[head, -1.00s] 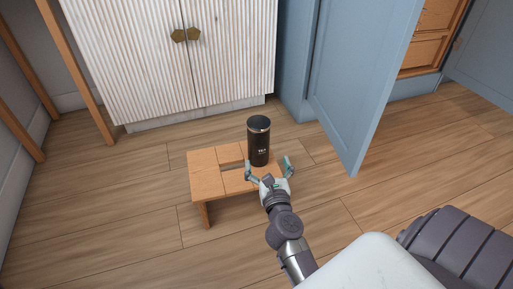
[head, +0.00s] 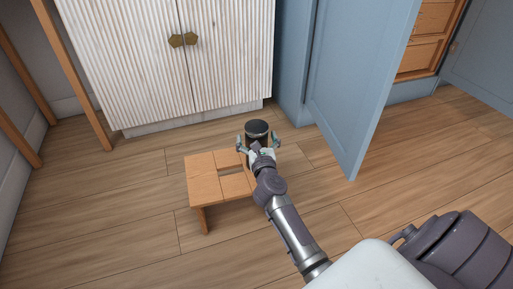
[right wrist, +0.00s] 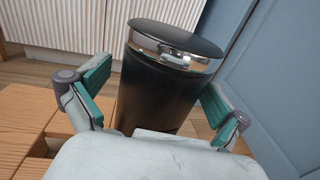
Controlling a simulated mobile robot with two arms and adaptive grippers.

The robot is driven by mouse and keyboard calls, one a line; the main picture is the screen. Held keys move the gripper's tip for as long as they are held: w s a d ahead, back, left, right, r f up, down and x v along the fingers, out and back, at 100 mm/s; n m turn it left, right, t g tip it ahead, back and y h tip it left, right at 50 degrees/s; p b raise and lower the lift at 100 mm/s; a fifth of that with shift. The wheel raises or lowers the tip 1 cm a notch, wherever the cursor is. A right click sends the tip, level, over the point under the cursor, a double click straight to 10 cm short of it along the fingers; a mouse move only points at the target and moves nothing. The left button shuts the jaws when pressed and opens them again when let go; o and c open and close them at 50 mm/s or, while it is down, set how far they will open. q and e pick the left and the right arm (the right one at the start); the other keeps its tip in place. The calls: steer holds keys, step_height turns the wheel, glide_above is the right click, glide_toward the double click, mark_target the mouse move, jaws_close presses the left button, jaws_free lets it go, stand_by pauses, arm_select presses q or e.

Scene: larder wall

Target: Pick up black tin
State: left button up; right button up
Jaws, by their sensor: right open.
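The black tin (head: 257,129) stands upright on the right end of a small wooden stool (head: 203,187). In the head view its lower part is hidden behind my right gripper (head: 258,143). The right wrist view shows the tin (right wrist: 160,90) with a dark lid and a shiny metal band below it. My right gripper (right wrist: 155,95) is open, with one teal-padded finger on each side of the tin. My left gripper is not in view.
A white ribbed cabinet (head: 150,60) with brass handles stands behind the stool. An open blue door (head: 360,90) is to the right, with wooden drawers (head: 425,40) beyond it. The wooden floor (head: 130,235) around the stool is clear.

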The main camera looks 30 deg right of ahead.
steer(key=c, duration=1.4)
steer(key=shift+r, duration=0.1)
steer(key=shift+c, duration=0.7)
